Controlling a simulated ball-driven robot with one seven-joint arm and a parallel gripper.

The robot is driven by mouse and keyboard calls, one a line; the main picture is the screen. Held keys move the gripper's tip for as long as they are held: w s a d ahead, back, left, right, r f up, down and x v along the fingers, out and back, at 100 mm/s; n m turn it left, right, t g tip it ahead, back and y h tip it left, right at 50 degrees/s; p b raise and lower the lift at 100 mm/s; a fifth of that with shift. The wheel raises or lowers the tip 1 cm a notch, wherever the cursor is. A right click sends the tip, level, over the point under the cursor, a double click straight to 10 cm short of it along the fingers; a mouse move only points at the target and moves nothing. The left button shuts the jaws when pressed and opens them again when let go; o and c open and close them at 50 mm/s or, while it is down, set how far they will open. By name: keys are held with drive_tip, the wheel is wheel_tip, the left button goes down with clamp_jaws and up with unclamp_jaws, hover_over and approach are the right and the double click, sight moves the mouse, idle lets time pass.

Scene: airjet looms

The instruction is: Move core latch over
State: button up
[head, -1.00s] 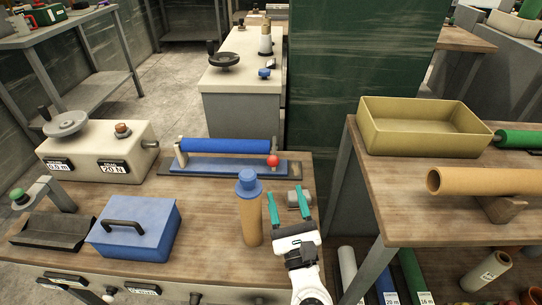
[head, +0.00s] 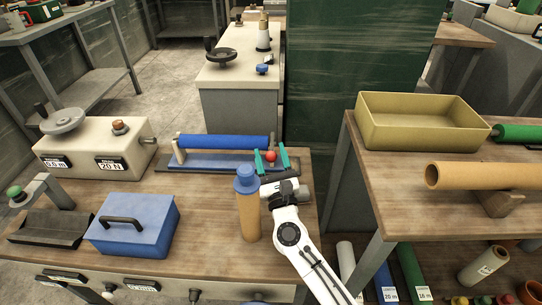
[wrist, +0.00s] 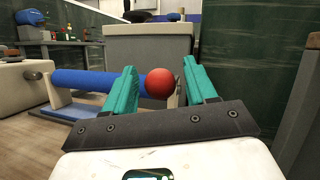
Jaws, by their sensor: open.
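The core latch shows as a red ball knob (head: 271,157) at the right end of a blue roll (head: 225,142), which lies on a blue base (head: 205,163) on the wooden table. In the wrist view the red knob (wrist: 160,84) sits between the teal fingers, close to the left one; contact cannot be told. My gripper (head: 271,160) is open, its two teal fingers on either side of the knob in the head view. The blue roll (wrist: 95,82) stretches left of the fingers in the wrist view.
An orange bottle with a blue cap (head: 248,205) stands just left of my arm. A blue lidded box (head: 150,235) and a cream machine with a handwheel (head: 95,150) are further left. A yellow tray (head: 415,140) is on the right-hand table. A green panel (head: 360,70) rises behind.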

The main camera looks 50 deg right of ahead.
clamp_jaws()
idle(0.5)
